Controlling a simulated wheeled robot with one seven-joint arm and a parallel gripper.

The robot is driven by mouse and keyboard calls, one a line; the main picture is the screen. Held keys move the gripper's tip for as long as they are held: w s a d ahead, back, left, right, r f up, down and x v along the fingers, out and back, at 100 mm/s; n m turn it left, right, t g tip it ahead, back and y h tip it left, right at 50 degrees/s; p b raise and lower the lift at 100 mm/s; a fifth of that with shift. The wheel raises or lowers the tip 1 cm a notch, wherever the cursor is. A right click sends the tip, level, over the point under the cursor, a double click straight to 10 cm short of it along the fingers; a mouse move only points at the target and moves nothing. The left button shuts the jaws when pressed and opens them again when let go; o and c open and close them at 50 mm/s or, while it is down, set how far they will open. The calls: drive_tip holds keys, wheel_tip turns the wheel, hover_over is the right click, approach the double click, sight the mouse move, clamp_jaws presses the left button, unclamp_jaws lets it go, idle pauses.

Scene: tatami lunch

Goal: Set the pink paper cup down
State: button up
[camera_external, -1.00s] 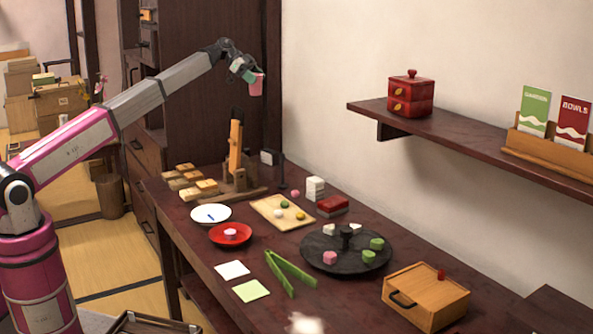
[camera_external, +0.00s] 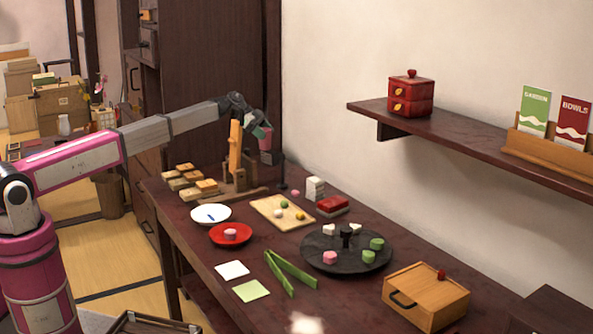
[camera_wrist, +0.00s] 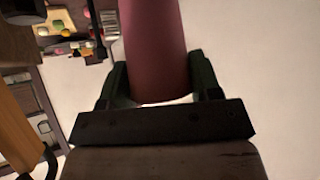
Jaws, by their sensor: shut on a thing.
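The pink paper cup (camera_external: 265,140) hangs in the air above the far end of the dark table (camera_external: 335,296), near the wall, and looks roughly upright. My gripper (camera_external: 260,131) is shut on it. In the wrist view the cup (camera_wrist: 152,50) fills the upper middle, held between the two dark fingers of my gripper (camera_wrist: 158,80). The cup's far end runs out of the wrist view.
Beside and below the cup stands a wooden stand with an upright orange-brown piece (camera_external: 235,150). A dark post (camera_external: 282,170) is near the wall. Wooden blocks (camera_external: 190,178), a wooden board (camera_external: 268,208) and a black round tray (camera_external: 318,262) take up table space. A shelf (camera_external: 470,135) juts from the wall.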

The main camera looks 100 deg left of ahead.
drive_tip(key=shift+s+a+f+x, duration=0.2)
drive_tip(key=shift+f+x, duration=0.1)
drive_tip(key=shift+x, duration=1.7)
drive_tip(key=shift+s+a+f+x, duration=0.1)
drive_tip(key=shift+s+f+x, duration=0.15)
drive_tip(key=shift+x, duration=1.75)
drive_tip(key=shift+s+a+f+x, duration=0.15)
drive_tip(key=shift+f+x, duration=0.15)
drive_tip(key=shift+x, duration=1.65)
drive_tip(key=shift+f, duration=0.1)
drive_tip(key=o, duration=1)
drive_tip(key=shift+c, duration=0.2)
drive_tip(key=v, duration=1.2)
